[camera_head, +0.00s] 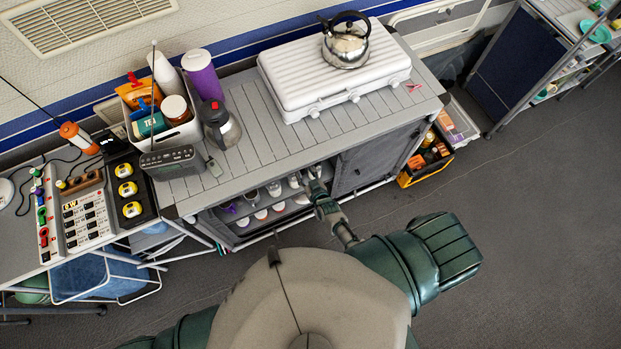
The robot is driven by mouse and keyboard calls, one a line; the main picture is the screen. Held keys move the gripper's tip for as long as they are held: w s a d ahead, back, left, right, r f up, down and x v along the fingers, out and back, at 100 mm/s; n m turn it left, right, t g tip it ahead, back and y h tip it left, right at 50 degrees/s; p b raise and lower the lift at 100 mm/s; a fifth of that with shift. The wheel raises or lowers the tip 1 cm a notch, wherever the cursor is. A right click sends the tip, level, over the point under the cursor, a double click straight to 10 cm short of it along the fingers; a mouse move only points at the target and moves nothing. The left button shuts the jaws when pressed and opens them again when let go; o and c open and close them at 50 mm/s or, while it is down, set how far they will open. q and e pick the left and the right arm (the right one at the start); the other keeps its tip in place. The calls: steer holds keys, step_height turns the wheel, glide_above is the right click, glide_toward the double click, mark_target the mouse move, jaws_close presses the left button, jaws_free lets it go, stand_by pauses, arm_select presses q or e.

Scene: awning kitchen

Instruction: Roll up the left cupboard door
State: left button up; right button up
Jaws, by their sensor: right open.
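The grey cupboard (240,104) stands along the wall under a slatted top. Its left compartment shows an open front, with several cups and mugs (274,189) on a shelf inside. The left door itself cannot be made out clearly. The right compartment is covered by a dark grey fabric door (378,160). My right gripper (312,174) is open at the cupboard's front edge, between the open left compartment and the right door. Whether it touches anything cannot be told. My left gripper is out of view.
A white case (330,78) with a kettle (346,46) stands on the cupboard top. A filled caddy (160,118), a jug (221,126) and a radio (172,161) stand at its left. A yellow-black crate (426,160) is on the floor at right. The floor (520,230) is clear.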

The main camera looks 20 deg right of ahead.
steer(key=v, duration=1.1)
steer(key=shift+s, duration=0.1)
